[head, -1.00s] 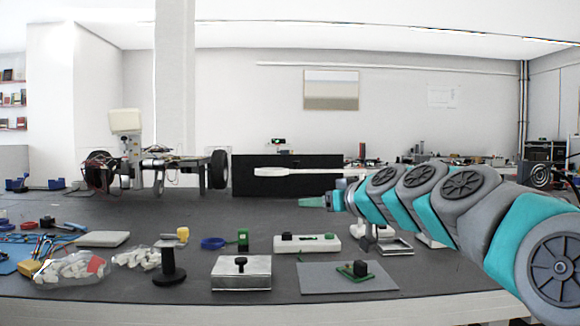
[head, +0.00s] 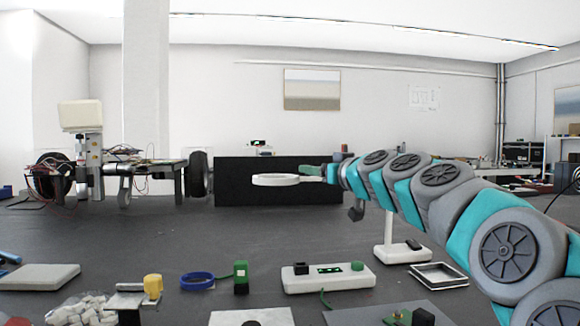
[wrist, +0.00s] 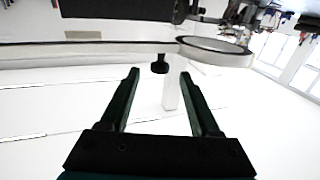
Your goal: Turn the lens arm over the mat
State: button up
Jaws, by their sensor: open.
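The white lens ring (head: 275,180) is on a pale lens arm level above the table, left of my gripper. Its white post (head: 388,235) stands on a white base. In the wrist view the lens ring (wrist: 215,58) is at upper right, and a black knob (wrist: 160,66) on the lens arm shows between my fingertips. My gripper (wrist: 158,73) is open, its dark fingers apart on either side of the knob; contact cannot be told. In the head view my gripper (head: 313,170) overlaps the arm. The grey mat (head: 370,314) lies at the front edge, partly cut off, right of the ring.
A square metal frame (head: 440,276) lies right of the post. A black box (head: 235,195) stands behind the lens. The middle-left table is clear.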

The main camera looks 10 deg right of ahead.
jog(key=p+x, duration=0.1)
jog(key=x, duration=0.7)
jog(key=shift+w, duration=0.2)
grip_shut()
dwell(0.6)
dwell(0.9)
